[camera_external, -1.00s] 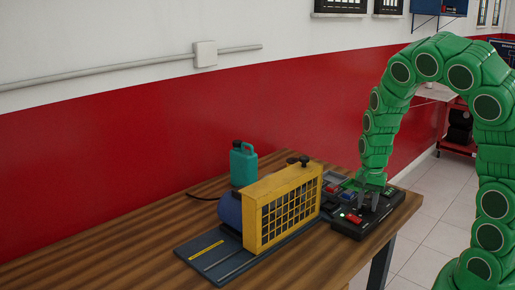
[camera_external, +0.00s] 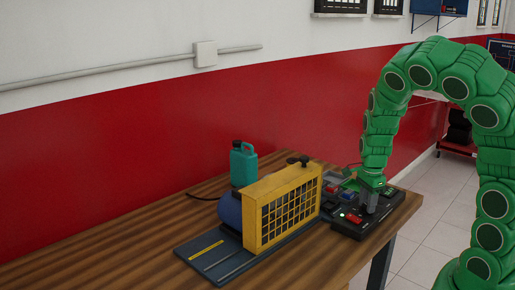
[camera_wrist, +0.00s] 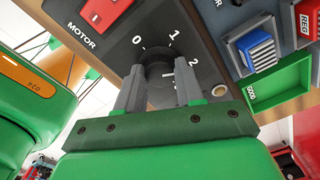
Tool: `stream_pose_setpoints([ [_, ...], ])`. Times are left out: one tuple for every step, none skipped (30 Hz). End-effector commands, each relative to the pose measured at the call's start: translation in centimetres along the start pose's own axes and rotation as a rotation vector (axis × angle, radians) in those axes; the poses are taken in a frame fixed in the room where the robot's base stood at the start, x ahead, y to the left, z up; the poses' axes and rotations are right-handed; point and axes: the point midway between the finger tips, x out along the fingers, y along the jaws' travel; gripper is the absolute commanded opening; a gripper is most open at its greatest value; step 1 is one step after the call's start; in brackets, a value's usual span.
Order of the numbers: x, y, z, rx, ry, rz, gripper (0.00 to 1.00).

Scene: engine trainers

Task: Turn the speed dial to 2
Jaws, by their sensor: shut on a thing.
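The speed dial (camera_wrist: 158,58) is a dark round knob on the black control panel (camera_wrist: 200,28), with the white marks 0, 1 and 2 around it. My gripper (camera_wrist: 160,88) points down at the panel, its two grey fingers shut on the dial from both sides. The fingers hide much of the dial, and I cannot tell for sure which number it points to. In the external view my gripper (camera_external: 371,208) is down on the control box (camera_external: 350,232), and the dial is hidden there.
A red switch (camera_wrist: 105,12) marked MOTOR is left of the dial. A green tray (camera_wrist: 280,85) and a blue block (camera_wrist: 258,50) are at the right. The yellow guard (camera_external: 258,215) and teal can (camera_external: 243,165) stand left of the control box on the wooden table (camera_external: 110,245).

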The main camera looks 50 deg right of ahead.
Motion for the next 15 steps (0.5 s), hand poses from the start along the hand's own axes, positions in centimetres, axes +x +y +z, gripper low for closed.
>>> stream_pose_setpoints([
  [-0.06,-0.10,0.04,0.013,-0.001,-0.003,0.06],
  [-0.06,-0.10,0.05,0.021,-0.001,-0.003,0.06],
  [-0.06,-0.10,0.05,0.029,-0.001,-0.003,0.06],
  [-0.06,-0.09,0.05,0.034,-0.001,-0.003,0.06],
  [-0.06,-0.09,0.05,0.038,-0.001,-0.003,0.06],
  [-0.06,-0.08,0.05,0.043,-0.001,-0.002,0.06],
  [-0.06,-0.08,0.05,0.046,-0.001,-0.002,0.06],
  [-0.06,-0.08,0.06,0.048,-0.002,-0.002,0.06],
  [-0.05,-0.08,0.06,0.050,-0.002,-0.002,0.06],
  [-0.05,-0.07,0.06,0.051,-0.002,-0.002,0.06],
  [-0.05,-0.08,0.06,0.051,-0.002,-0.002,0.06],
  [-0.05,-0.08,0.06,0.052,-0.002,-0.002,0.06],
  [-0.05,-0.08,0.06,0.052,-0.002,-0.002,0.06],
  [-0.05,-0.08,0.06,0.052,-0.002,-0.002,0.06],
  [-0.05,-0.08,0.06,0.051,-0.002,-0.002,0.06],
])
